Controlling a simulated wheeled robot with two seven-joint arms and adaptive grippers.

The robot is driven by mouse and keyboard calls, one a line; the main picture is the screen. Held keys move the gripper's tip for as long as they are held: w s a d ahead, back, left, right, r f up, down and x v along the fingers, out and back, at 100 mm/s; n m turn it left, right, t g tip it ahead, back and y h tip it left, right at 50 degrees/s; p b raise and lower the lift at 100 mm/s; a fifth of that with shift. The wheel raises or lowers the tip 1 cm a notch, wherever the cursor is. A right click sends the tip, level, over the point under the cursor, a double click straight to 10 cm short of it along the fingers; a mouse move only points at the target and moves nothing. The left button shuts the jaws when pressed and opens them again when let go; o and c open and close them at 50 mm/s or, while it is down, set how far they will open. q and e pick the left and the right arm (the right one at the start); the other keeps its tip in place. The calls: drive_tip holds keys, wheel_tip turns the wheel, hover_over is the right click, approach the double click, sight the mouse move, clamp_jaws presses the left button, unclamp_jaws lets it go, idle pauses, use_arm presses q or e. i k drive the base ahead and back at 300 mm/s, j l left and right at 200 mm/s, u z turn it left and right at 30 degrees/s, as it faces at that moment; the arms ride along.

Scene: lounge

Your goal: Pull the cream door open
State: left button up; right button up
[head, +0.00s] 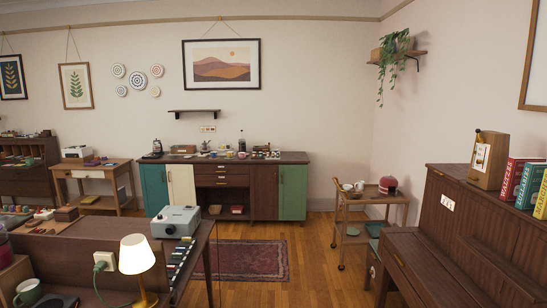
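The cream door (181,187) is a narrow upright panel on the left part of a long dark wood sideboard (236,207) against the far wall. It appears shut, between a teal door (153,186) on its left and the sideboard's middle drawers on its right. Its lower part is close behind the near desk's back edge. Its handle is too small to make out. Neither of my grippers is in view.
A dark desk (75,257) with a lamp (138,262) and a grey-green machine (175,221) fills the near left. A red rug (245,260) lies on open wood floor before the sideboard. A trolley (362,212) and piano (460,235) stand right.

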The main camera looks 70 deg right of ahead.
sight(180, 179)
drive_tip(key=z, duration=2.15)
